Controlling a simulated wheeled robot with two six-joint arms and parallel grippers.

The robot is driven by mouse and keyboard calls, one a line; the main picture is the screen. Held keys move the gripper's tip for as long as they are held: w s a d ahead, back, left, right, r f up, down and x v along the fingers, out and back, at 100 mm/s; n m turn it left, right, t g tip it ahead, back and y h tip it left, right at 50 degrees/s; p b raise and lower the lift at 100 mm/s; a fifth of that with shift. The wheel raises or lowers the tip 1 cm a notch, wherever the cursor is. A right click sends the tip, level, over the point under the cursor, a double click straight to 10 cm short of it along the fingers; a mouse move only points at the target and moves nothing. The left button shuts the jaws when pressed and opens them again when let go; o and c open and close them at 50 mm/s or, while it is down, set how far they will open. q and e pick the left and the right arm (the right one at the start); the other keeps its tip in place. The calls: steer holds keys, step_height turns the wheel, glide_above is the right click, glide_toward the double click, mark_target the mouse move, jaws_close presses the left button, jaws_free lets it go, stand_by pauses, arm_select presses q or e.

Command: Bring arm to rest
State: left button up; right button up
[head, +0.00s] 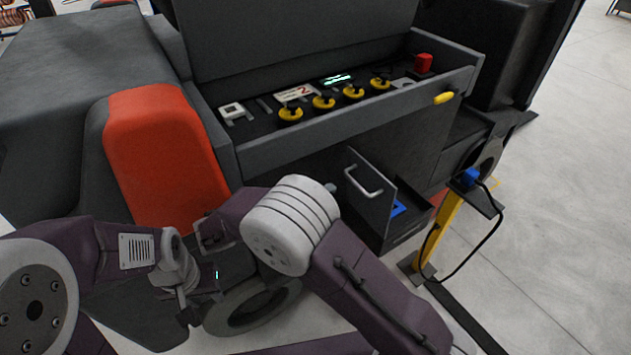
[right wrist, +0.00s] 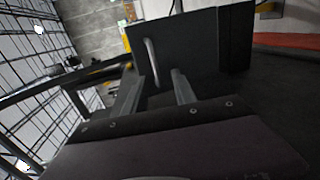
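My left arm comes in from the left in the head view. Its gripper (head: 188,308) points down beside the orange-capped machine, and its fingers are too dark to read. My right arm (head: 370,290) comes in from the lower right and bends at a pale grey joint, which hides most of the right gripper. In the right wrist view the right gripper (right wrist: 158,75) has its two fingers apart with nothing between them. A dark drawer (head: 370,190) stands open with a grey handle. In the right wrist view the handle (right wrist: 152,65) appears beyond and between the fingertips.
A panel (head: 300,125) with yellow knobs and a red button (head: 423,63) is above the drawer. A blue item (head: 398,208) shows in the drawer. A yellow post (head: 440,235) with a blue top and black cable stands right. Grey floor (head: 560,200) lies clear beyond.

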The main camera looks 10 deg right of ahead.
steer(key=s+d+f+g+y, duration=0.5)
steer(key=s+d+f+g, duration=0.1)
steer(key=s+d+f, duration=0.15)
steer(key=s+f+m+t+y, duration=0.1)
steer(key=s+f+m+y, duration=0.3)
steer(key=s+y, duration=0.45)
step_height(320, 180, up, 13)
steer(key=w+y+p, duration=0.1)
steer(key=w+p, duration=0.1)
steer(key=p, duration=1.1)
steer(key=shift+a+r+m+t, duration=0.2)
steer(key=shift+m+t, duration=0.1)
steer(key=shift+w+f+y, duration=0.1)
steer(key=shift+w+y, duration=0.05)
steer(key=shift+y, duration=0.1)
